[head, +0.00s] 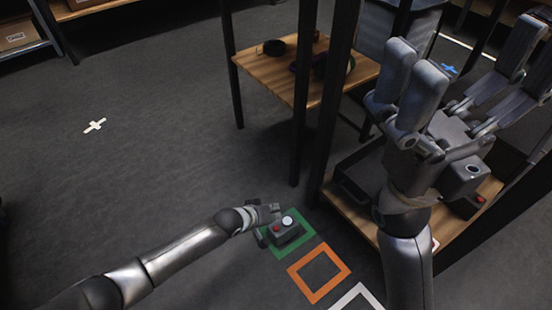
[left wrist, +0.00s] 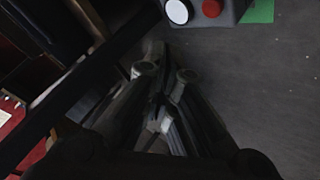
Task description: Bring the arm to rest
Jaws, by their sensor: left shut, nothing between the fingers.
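A grey button box (head: 286,233) with a red button and a white button sits on a green-outlined square (head: 308,236) on the floor. My left gripper (head: 266,213) is shut and empty, right beside the box at its far left side; I cannot tell whether it touches. In the left wrist view, the closed fingers (left wrist: 158,105) show in the middle and the box (left wrist: 228,10) shows at the top edge, apart from them in the picture. My right gripper (head: 465,70) is raised at the right, close to the camera, with its fingers spread and nothing between them.
An orange square (head: 302,286) and a white square (head: 345,303) mark the floor nearby. A wooden table (head: 275,75) with dark posts stands behind. A low wooden shelf (head: 352,222) with dark items lies at the right. The floor at left is clear, with a pale cross (head: 95,126).

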